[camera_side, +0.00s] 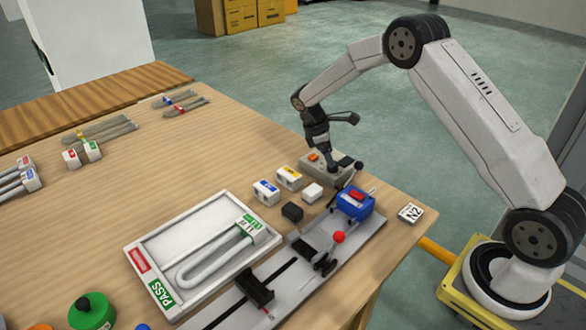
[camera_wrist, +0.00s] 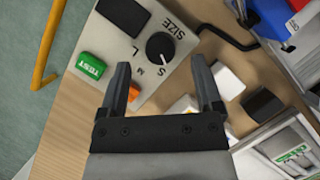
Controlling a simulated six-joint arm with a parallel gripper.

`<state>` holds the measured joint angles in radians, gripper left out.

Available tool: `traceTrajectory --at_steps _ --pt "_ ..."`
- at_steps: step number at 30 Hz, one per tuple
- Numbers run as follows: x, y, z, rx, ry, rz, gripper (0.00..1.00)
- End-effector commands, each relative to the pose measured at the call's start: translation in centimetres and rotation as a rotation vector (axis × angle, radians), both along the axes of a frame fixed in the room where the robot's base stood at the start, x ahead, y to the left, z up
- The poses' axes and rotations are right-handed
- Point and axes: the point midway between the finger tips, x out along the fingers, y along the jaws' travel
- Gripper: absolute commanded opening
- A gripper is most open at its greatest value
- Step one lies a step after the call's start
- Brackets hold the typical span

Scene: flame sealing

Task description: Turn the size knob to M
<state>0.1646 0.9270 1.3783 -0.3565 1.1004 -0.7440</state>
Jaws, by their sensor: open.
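The grey control box (camera_side: 322,172) stands near the table's far right edge, under my gripper. In the wrist view the size knob (camera_wrist: 160,46) is a round black dial on the box (camera_wrist: 183,36), beside the printed word SIZE and the letters S, M and L. A pale mark shows on its lower side, toward the letters; I cannot tell exactly which letter it points at. My gripper (camera_wrist: 160,66) is open and points down, its fingers apart on either side of the letters, with the knob just beyond the fingertips. In the side view my gripper (camera_side: 325,155) hides the knob.
White blocks and a black block (camera_side: 292,212) lie close by. A blue device (camera_side: 355,205) with a bent black rod and a red-knobbed clamp (camera_side: 338,237) stand nearer the camera.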

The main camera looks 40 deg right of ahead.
Motion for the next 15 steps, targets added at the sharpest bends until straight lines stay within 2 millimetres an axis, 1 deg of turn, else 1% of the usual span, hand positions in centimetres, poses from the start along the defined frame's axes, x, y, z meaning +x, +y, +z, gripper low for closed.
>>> traceTrajectory --at_steps 3,6,10,15 --pt "-0.4 -0.4 -1.4 0.001 0.002 0.0 0.83" --pt "-0.6 -0.6 -2.1 0.0 0.001 0.001 0.83" --pt "-0.8 -0.8 -2.8 0.0 0.001 0.001 0.83" --pt "-0.9 -0.9 -3.0 0.0 0.0 0.001 0.83"
